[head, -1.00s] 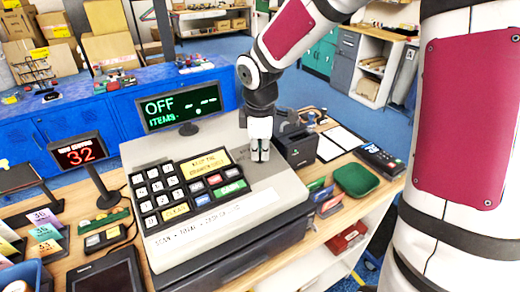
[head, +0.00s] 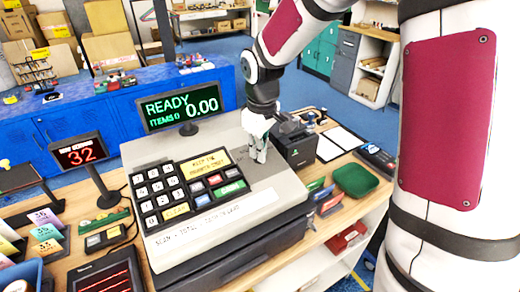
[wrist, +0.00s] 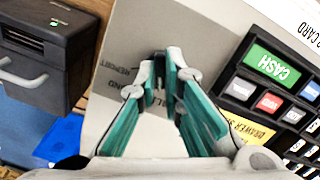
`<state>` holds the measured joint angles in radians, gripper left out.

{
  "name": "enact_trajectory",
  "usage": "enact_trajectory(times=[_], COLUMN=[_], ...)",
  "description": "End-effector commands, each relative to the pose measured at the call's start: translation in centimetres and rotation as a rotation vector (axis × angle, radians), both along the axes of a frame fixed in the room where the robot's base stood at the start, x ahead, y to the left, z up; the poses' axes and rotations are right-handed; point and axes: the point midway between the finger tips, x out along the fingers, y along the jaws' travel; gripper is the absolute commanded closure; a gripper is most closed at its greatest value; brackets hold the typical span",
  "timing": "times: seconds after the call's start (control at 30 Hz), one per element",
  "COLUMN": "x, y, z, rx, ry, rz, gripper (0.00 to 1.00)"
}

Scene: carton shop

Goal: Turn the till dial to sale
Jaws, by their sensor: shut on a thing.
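The till (head: 285,185) is a grey sloped machine on the counter, with a black key block on its left part. Its display (head: 181,107) reads READY, ITEMS 0 and 0.00 in green. My gripper (head: 258,157) points down onto the till's upper right face, right of the keys. In the wrist view my gripper (wrist: 163,78) has its green-sided fingers closed around the dial, which they almost wholly hide. The wrist looks turned. Printed words on the till face beside the fingertips are partly covered, so I cannot read the dial's mark.
A dark printer-like box (head: 296,148) stands close right of my gripper; it also shows in the wrist view (wrist: 50,50). A green tray (head: 356,180) and a card terminal (head: 378,159) lie farther right. A red number sign (head: 76,154) stands left of the till.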

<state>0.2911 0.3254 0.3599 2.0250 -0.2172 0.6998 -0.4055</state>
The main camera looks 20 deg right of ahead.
Motion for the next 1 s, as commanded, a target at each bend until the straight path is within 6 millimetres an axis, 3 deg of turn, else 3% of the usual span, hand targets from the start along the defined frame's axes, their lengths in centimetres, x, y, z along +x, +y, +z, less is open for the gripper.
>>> enact_trajectory(times=[0.67,0.7,0.77,1.0], x=[0.03,0.03,0.03,0.02], y=[0.00,0.00,0.00,-0.01], z=[0.05,0.05,0.05,0.03], rx=[0.015,0.015,0.015,0.014], ry=[0.002,0.002,0.002,0.003], rz=[-0.067,-0.067,-0.067,-0.067], gripper=[1.00,0.85,0.72,0.72])
